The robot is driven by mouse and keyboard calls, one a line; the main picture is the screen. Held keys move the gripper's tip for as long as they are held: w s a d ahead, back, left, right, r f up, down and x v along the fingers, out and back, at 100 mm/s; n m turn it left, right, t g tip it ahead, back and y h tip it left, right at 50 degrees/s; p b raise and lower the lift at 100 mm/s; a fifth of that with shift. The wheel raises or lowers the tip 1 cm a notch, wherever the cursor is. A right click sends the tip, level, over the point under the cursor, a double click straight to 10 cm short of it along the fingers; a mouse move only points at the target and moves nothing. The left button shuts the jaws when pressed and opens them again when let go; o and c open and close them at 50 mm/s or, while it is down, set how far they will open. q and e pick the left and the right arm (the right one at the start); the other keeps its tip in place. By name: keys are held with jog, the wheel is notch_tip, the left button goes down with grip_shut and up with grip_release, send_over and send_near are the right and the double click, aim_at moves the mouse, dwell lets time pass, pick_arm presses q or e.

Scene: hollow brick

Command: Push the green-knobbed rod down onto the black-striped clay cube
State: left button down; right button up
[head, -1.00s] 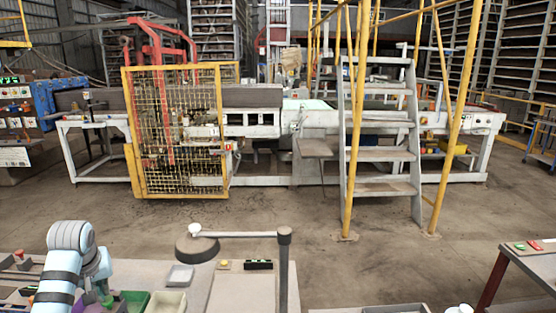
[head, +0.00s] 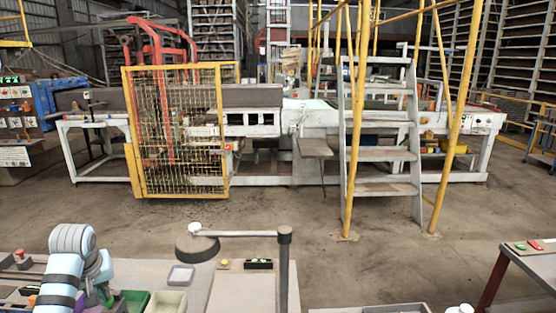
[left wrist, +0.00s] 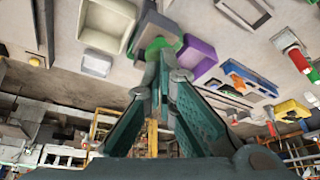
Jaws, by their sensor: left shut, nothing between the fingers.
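My left gripper (left wrist: 160,64) is shut and empty in the left wrist view, its dark teal fingertips meeting at the centre. A rounded green piece (left wrist: 158,45), possibly the rod's green knob, shows right behind the fingertips; I cannot tell whether they touch it. A purple piece (left wrist: 198,56) lies just right of the fingertips. In the head view my left arm reaches down at the lower left, and its fingers are mostly hidden. The rod and the black-striped clay cube cannot be made out in either view. My right gripper is not in view.
A green bin (head: 134,296) and a cream bin (head: 169,296) stand right of my left arm. A small grey dish (head: 180,276) lies behind them. A post with a side arm (head: 284,265) rises from the bench farther right. Several coloured items crowd the bench in the left wrist view.

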pick_arm(q)
notch_tip(320, 180, up, 7)
jog(key=shift+p, duration=0.35)
dwell(0.3)
